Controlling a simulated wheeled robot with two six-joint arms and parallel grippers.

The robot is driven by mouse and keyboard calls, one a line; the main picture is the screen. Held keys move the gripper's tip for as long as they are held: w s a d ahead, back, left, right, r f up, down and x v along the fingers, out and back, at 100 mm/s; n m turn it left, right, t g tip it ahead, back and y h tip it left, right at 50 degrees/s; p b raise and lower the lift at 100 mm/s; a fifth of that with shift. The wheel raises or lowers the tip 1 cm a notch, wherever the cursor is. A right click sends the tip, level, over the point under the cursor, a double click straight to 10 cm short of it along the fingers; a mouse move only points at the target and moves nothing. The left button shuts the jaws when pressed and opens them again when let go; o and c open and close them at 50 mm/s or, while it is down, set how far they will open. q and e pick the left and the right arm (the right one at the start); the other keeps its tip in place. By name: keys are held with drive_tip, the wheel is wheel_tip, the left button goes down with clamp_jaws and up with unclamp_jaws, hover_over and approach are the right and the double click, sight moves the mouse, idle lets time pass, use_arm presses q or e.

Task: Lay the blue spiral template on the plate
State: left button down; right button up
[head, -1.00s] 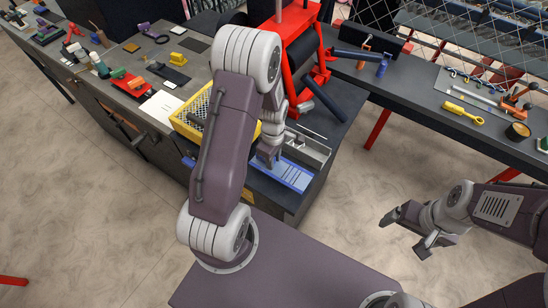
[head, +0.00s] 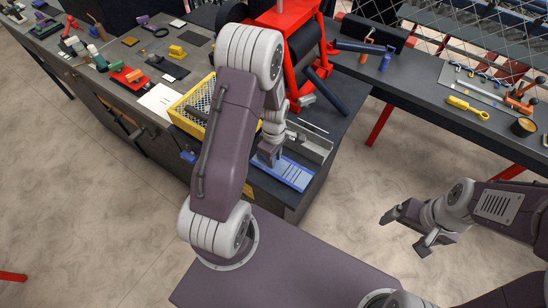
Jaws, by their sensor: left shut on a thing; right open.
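A flat blue piece with pale slot-like lines, which looks like the blue spiral template (head: 294,174), is at the front corner of the dark bench, beside a grey tray. My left gripper (head: 268,159) points down and is shut at the template's left end. Its fingertips are partly hidden, and I cannot tell whether the template touches the surface below. My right gripper (head: 403,232) is open and empty, over the floor away from the benches. I cannot tell for certain which surface is the plate; a light grey plate (head: 470,88) lies on the right bench.
A yellow-rimmed mesh basket (head: 184,122) and a grey tray (head: 318,147) stand close to my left gripper. A red machine (head: 292,28) rises behind. A yellow tool (head: 467,107) and a dark cup (head: 523,127) are on the right bench.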

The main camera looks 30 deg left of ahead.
use_arm(q)
drive_tip(key=shift+f+b, duration=0.4)
drive_tip(key=shift+f, duration=0.25)
drive_tip(key=c, duration=1.1)
unclamp_jaws()
drive_tip(key=shift+o, duration=0.2)
drive_tip(key=shift+r, duration=0.1)
drive_tip(key=shift+r, duration=0.4)
wheel_tip(320, 180, up, 8)
drive_tip(key=shift+r+b, duration=0.15)
drive_tip(key=shift+b, duration=0.35)
